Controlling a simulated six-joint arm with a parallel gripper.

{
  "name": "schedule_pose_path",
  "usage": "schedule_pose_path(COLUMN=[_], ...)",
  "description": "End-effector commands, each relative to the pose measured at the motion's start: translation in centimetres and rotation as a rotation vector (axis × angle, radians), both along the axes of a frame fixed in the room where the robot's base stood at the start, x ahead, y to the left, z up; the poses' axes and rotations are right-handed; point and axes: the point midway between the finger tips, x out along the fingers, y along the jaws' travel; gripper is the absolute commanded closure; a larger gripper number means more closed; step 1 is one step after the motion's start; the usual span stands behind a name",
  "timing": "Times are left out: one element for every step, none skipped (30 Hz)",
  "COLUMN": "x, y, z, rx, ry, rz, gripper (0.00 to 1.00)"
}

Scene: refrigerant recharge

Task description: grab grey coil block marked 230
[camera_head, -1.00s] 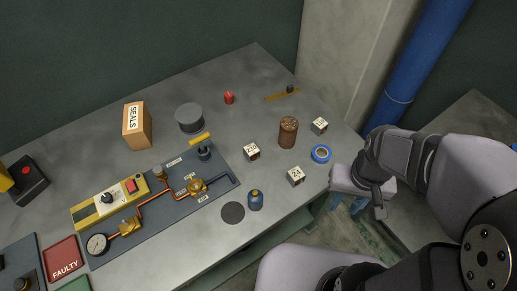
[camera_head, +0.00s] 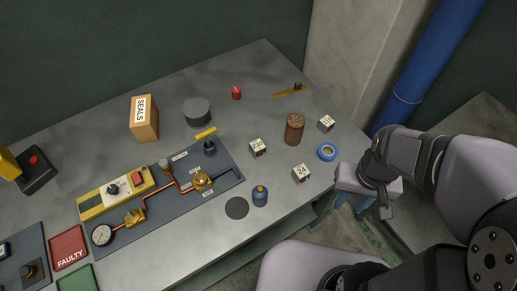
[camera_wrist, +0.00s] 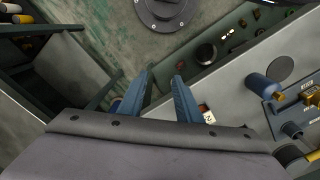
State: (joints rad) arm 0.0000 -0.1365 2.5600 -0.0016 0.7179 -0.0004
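Three small grey blocks with white marked faces stand on the bench in the head view. The middle-left block (camera_head: 257,148) has a mark that looks like 23 plus an unclear last digit. The front block (camera_head: 301,173) looks marked 24, with any further digit unclear. The mark on the back right block (camera_head: 326,123) is too small to read. My gripper (camera_head: 352,203) is off the bench's right edge, apart from all three blocks. In the wrist view its two blue fingers (camera_wrist: 163,80) are spread with nothing between them. Part of a white marked block (camera_wrist: 207,114) shows beside the right finger.
Left are the manifold board (camera_head: 232,177), grey cylinder (camera_head: 197,112) and SEALS box (camera_head: 144,119). A blue pipe (camera_head: 420,65) rises behind my arm.

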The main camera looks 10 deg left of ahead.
Motion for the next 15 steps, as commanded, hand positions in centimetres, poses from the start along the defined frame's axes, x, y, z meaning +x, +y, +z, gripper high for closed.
schedule_pose_path(x=[0.0,0.0,0.0,0.0,0.0,0.0,0.0,0.0,0.0,0.0,0.02,0.11,0.26,0.48,0.88], y=[0.0,0.0,0.0,0.0,0.0,0.0,0.0,0.0,0.0,0.0,0.01,0.06,0.14,0.26,0.5], z=[0.0,0.0,0.0,0.0,0.0,0.0,0.0,0.0,0.0,0.0,0.01,0.05,0.11,0.19,0.35], rx=[0.0,0.0,0.0,0.0,0.0,0.0,0.0,0.0,0.0,0.0,0.0,0.0,0.0,0.0,0.0], ry=[0.0,0.0,0.0,0.0,0.0,0.0,0.0,0.0,0.0,0.0,0.0,0.0,0.0,0.0,0.001], rz=[0.0,0.0,0.0,0.0,0.0,0.0,0.0,0.0,0.0,0.0,0.0,0.003,0.008,0.014,0.027], gripper=[0.62,0.54,0.47,0.47,0.47,0.47,0.47,0.47,0.47,0.47,0.47,0.47,0.47,0.47,0.47])
